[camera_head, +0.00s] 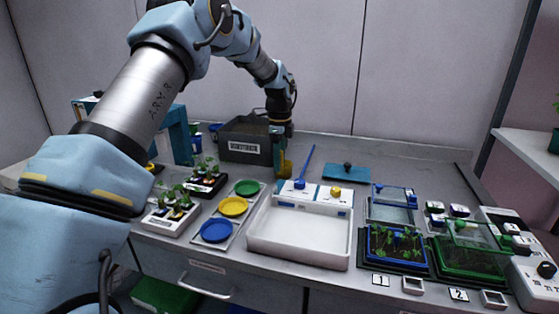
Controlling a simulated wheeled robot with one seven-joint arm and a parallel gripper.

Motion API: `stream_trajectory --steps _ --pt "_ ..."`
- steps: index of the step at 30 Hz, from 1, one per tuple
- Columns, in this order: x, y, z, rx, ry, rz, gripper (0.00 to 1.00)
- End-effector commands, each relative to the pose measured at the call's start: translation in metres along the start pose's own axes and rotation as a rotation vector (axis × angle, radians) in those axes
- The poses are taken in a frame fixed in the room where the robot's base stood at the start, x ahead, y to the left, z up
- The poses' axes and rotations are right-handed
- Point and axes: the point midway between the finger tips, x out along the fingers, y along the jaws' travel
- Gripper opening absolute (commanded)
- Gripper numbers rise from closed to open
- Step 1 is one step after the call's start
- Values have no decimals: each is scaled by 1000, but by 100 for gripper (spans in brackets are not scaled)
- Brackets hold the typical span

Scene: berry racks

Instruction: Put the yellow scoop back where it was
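My gripper (281,154) points down at the right end of a dark bin (235,126) with a white label, at the back of the bench. A small yellow piece, which looks like the yellow scoop (284,169), shows directly below the gripper, beside the bin's front right corner. It looks upright and in line with the fingers. The fingers are too small and dark to tell whether they are closed on it. I cannot tell whether its lower end touches the bench.
A white tray (298,262) with a blue stick (307,160) stands front centre. Green, yellow and blue discs (233,207) lie left of it, near seedling pots (172,213). A teal plate (346,172) lies behind right. Planted trays (393,265) fill the right. Some back bench is clear.

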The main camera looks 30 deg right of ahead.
Motion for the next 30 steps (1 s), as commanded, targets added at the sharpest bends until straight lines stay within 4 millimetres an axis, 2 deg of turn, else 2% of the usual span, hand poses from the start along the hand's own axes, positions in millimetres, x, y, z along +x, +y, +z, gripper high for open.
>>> stream_trajectory --steps 6,11,24,30 --pt "-1 0 0 0 0 -1 49" --pt "-12 -1 0 0 0 -4 49" --pt "-97 -1 0 -1 1 -4 49" --pt "-119 -1 0 0 1 -2 49"
